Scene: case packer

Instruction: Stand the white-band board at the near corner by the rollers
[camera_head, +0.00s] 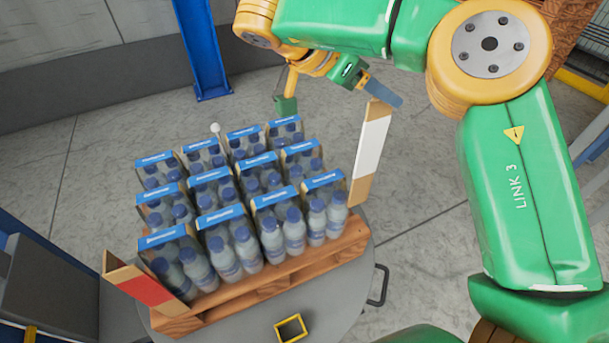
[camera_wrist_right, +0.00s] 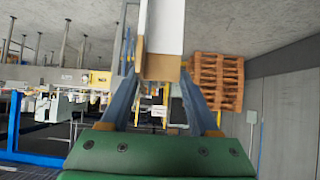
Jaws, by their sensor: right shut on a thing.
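The white-band board (camera_head: 371,146) is a tall, narrow brown angle board with a broad white band. It stands nearly upright, slightly tilted, beside the right corner of the bottle load. My right gripper (camera_head: 386,98) is at its top end and shut on it. In the right wrist view the board (camera_wrist_right: 164,28) runs up from between the two fingers (camera_wrist_right: 160,95). I cannot tell whether its lower end touches the pallet (camera_head: 290,278). A red-band board (camera_head: 146,288) stands at the pallet's left front corner. My left gripper is not in view.
Several bottle packs with blue labels (camera_head: 226,213) fill the wooden pallet, which rests on a round grey platform (camera_head: 340,300). A yellow-rimmed square (camera_head: 290,328) lies in front. A blue post (camera_head: 204,50) stands behind. Floor right of the load is clear. I cannot pick out the rollers.

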